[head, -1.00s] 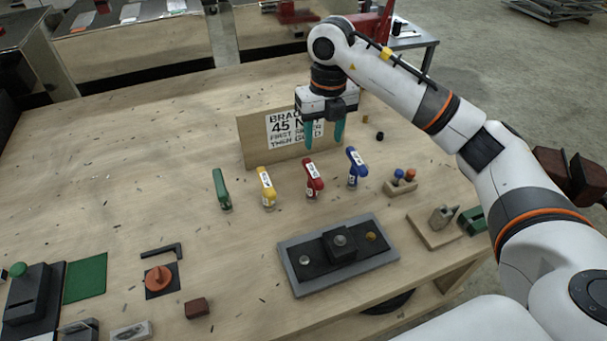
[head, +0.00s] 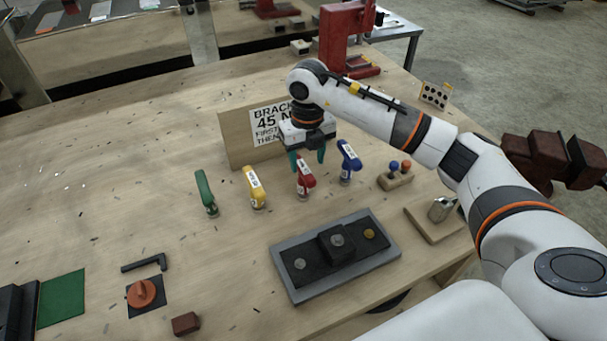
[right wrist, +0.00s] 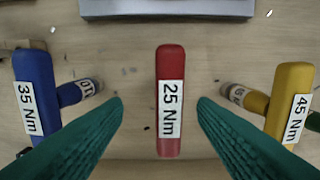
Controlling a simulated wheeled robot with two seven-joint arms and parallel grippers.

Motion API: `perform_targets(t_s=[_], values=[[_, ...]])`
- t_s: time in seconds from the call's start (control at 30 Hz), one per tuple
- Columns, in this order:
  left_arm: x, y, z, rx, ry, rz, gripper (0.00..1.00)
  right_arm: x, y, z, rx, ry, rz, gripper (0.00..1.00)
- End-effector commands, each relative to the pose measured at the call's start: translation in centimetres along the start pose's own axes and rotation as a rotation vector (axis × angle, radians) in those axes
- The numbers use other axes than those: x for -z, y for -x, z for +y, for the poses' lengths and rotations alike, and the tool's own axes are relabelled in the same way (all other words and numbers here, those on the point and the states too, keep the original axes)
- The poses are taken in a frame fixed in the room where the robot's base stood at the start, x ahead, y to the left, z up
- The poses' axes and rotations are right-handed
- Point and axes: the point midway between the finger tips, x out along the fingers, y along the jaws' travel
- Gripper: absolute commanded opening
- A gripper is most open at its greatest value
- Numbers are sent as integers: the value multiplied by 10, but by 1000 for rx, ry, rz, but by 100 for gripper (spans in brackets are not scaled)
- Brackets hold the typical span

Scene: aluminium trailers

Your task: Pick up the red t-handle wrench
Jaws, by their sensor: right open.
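The red t-handle wrench (head: 305,175) stands upright on the wooden workbench, in a row between the yellow wrench (head: 254,187) and the blue wrench (head: 348,161). In the right wrist view the red wrench (right wrist: 170,100) shows its handle from above with a "25 Nm" label. My right gripper (head: 307,160) is open, with its teal fingers at the red handle in the head view. In the right wrist view its fingertips (right wrist: 161,100) lie on either side of the red handle, with gaps on both sides. My left gripper is not in view.
The yellow handle (right wrist: 290,103) reads "45 Nm" and the blue handle (right wrist: 37,95) "35 Nm"; both are close outside my fingers. A green wrench (head: 206,193) stands further left. A sign board (head: 235,140) is behind the row; a grey fixture plate (head: 292,287) is in front.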

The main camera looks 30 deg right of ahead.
Motion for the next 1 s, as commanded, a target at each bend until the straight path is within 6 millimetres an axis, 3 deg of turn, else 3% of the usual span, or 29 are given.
perform_targets(t_s=[0.4,0.7,1.0], values=[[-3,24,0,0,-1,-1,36,1,-49,-8,0,0,-3,53],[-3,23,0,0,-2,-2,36,1,-54,-8,-1,1,0,51],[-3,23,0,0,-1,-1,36,1,-54,-8,-1,0,0,2]])
